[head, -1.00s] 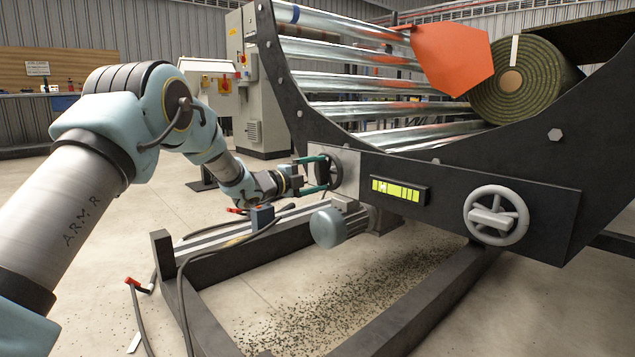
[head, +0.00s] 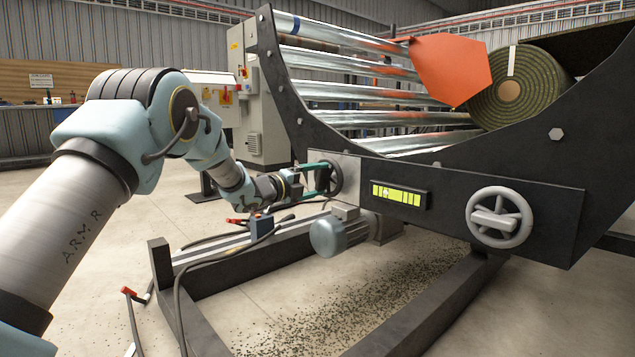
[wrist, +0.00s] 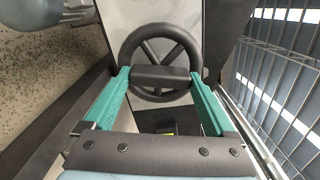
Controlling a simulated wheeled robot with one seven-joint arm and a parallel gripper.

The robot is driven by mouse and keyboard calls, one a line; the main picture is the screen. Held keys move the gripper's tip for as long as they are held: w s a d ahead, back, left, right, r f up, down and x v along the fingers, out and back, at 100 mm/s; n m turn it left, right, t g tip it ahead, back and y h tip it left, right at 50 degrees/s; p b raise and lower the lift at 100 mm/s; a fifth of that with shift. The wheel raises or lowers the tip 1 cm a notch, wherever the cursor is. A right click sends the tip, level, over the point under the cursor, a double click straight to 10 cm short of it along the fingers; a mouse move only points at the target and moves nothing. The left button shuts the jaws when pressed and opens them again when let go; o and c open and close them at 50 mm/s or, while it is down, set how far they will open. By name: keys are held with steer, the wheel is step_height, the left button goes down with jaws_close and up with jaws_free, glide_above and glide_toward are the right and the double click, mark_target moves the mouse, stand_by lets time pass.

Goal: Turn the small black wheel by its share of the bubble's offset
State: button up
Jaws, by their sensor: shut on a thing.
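The small black wheel (head: 329,178) is mounted on a pale plate at the left end of the dark machine beam. It fills the upper middle of the wrist view (wrist: 160,45), with its crossbar lying level there. My gripper (head: 313,178) is at the wheel, its two green fingers shut on the ends of the crossbar, as the wrist view (wrist: 160,80) shows. The bubble level (head: 397,194) is a yellow-green vial in a black frame right of the wheel. Its pale bubble (head: 385,191) appears left of the vial's middle.
A larger grey handwheel (head: 499,216) sits farther right on the beam. A grey motor (head: 340,232) hangs below the small wheel. Cables and a low frame (head: 190,300) lie on the floor. An orange plate (head: 447,70) and turf roll (head: 515,90) are above.

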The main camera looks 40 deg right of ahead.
steer(key=shift+f, duration=0.1)
steer(key=o, duration=1.1)
steer(key=shift+c, duration=0.2)
steer(key=a+p, duration=0.4)
steer(key=a, duration=0.7)
steer(key=shift+w, duration=0.35)
